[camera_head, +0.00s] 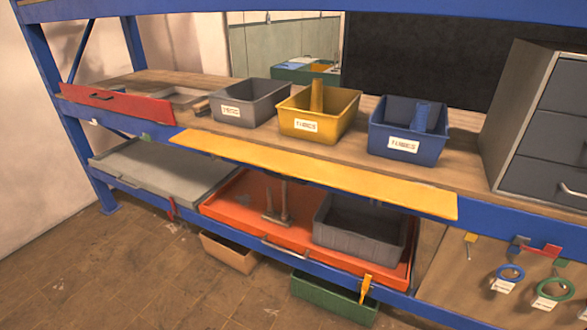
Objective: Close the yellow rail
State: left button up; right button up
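A long flat yellow rail (315,174) runs along the front of the middle shelf, from below the grey bin to near the grey drawer cabinet. It sticks out forward of the blue shelf beam with its broad top face showing, and it covers part of the beam. Neither of my grippers is in view, and nothing touches the rail from the front.
Grey (250,102), yellow (318,112) and blue (408,128) bins stand behind the rail. A red panel (116,104) is at left. Below are a grey tray (160,168), an orange tray (250,212) and a dark bin (360,230). A drawer cabinet (545,130) stands right.

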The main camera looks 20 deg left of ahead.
aim_at(417, 196)
jog(key=z, duration=0.05)
jog(key=k, duration=1.2)
jog(key=u, duration=0.7)
jog(key=i, duration=1.45)
jog(key=z, duration=0.45)
